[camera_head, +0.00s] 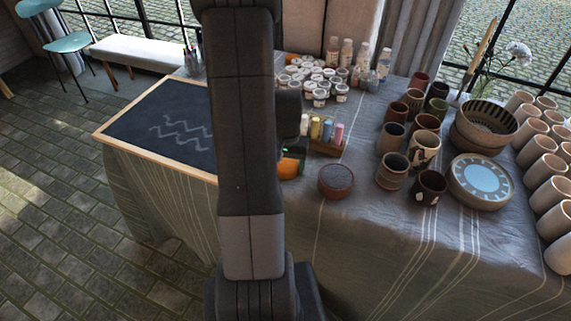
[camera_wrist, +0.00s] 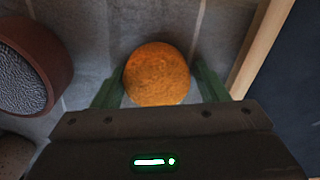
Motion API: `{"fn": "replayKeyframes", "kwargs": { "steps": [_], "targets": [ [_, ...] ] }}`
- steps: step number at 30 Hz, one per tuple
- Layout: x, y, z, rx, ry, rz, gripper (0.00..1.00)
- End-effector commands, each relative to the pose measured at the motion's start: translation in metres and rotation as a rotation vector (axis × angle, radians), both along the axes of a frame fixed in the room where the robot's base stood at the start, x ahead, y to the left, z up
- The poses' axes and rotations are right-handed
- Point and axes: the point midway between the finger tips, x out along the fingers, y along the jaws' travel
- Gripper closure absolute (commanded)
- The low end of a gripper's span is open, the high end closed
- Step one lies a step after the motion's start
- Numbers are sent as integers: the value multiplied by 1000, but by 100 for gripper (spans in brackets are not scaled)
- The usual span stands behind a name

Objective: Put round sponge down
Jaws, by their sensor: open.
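The round sponge (camera_wrist: 158,75) is an orange, rough-textured disc. In the wrist view it lies between the two green fingers of my gripper (camera_wrist: 153,88), which stand apart on either side of it. Whether the fingers touch it I cannot tell. In the head view the sponge (camera_head: 290,167) shows just right of my arm, on the grey cloth of the table (camera_head: 340,230). My own arm hides most of my gripper and part of the sponge there.
A round reddish-brown pot (camera_head: 335,181) stands close to the right of the sponge. A framed chalkboard (camera_head: 160,125) lies on the left. Cups (camera_head: 393,170) and a plate (camera_head: 480,181) stand right. The front cloth is clear.

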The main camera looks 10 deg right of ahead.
Motion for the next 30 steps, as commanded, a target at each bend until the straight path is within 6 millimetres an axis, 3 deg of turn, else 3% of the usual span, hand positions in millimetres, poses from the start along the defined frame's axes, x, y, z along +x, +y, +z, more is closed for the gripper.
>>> {"fn": "replayKeyframes", "kwargs": {
  "steps": [16,21,30],
  "targets": [
    [-1,0,104,0,0,-3,22],
    [-1,0,120,0,2,-3,22],
    [-1,0,123,0,3,-3,22]
  ]
}}
